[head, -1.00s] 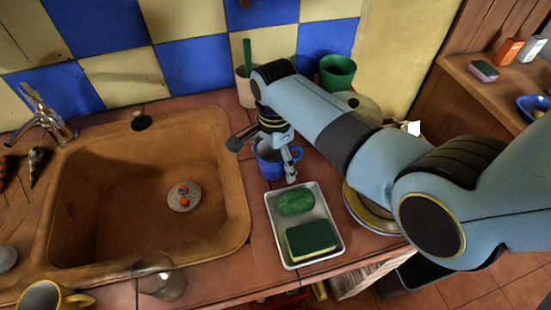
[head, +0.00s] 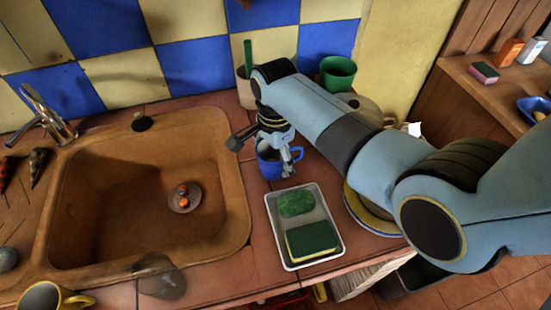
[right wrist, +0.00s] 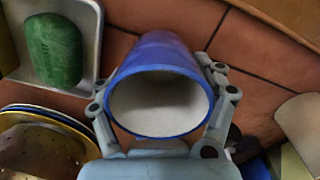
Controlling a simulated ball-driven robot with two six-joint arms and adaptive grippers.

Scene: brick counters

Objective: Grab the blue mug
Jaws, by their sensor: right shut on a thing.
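The mug's pale inside and blue rim face the camera. My left gripper is not in view.
The white tray (head: 332,248) holds a green soap (head: 296,203) and a sponge (head: 311,239) in front of the mug. The sink (head: 235,225) is to the left. Stacked plates (head: 362,215) are to the right. A green cup (head: 338,73) stands behind.

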